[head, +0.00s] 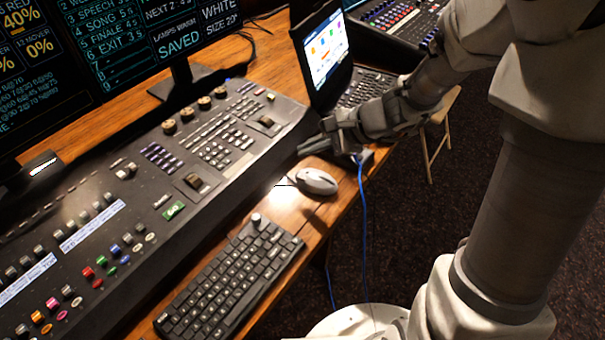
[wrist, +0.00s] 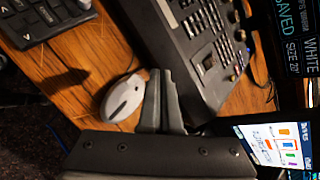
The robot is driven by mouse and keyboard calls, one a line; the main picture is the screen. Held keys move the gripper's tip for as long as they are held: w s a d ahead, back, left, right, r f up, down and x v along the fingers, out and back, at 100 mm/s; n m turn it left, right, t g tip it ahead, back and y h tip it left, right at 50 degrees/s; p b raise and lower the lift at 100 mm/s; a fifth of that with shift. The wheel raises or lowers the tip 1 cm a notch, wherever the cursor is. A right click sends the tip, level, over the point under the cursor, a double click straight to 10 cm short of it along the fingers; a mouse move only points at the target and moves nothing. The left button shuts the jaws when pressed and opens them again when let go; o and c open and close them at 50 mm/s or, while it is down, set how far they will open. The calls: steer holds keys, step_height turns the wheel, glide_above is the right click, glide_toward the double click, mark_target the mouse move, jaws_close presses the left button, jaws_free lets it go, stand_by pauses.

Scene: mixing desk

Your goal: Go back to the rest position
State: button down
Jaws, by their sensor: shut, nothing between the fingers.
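My gripper (head: 306,148) is shut and empty in the head view. It hangs over the wooden desk, between the mixing desk's right end and the laptop, just above and behind the white mouse (head: 317,181). In the wrist view my gripper's fingers (wrist: 160,75) lie together, with the mouse (wrist: 122,97) beside them on the left. My arm reaches in from the right side of the head view.
The mixing desk (head: 140,170) fills the left, with monitors behind it. A black keyboard (head: 232,275) lies in front. An open laptop (head: 325,50) stands beyond my gripper. A blue cable (head: 362,230) hangs off the desk edge. A wooden stool (head: 437,130) stands on the dark carpet.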

stand_by(0.3)
steer(key=shift+s+r, duration=0.15)
steer(key=shift+r, duration=0.2)
steer(key=s+d+r+n+h+p, duration=0.2)
steer(key=s+d+r+n, duration=0.1)
steer(key=s+r, duration=0.3)
steer(key=s+d+r+n+t+h+p, duration=0.1)
steer(key=s+d+r+n+h+p, duration=0.2)
steer(key=s+r+n, duration=0.3)
steer(key=s+d+r+n+h+p, duration=0.3)
steer(key=s+d+r+n, duration=0.2)
steer(key=r, duration=0.4)
steer(key=shift+s+r+t, duration=0.2)
steer(key=shift+s+t, duration=0.1)
steer(key=shift+s, duration=0.25)
steer(key=shift+d, duration=0.1)
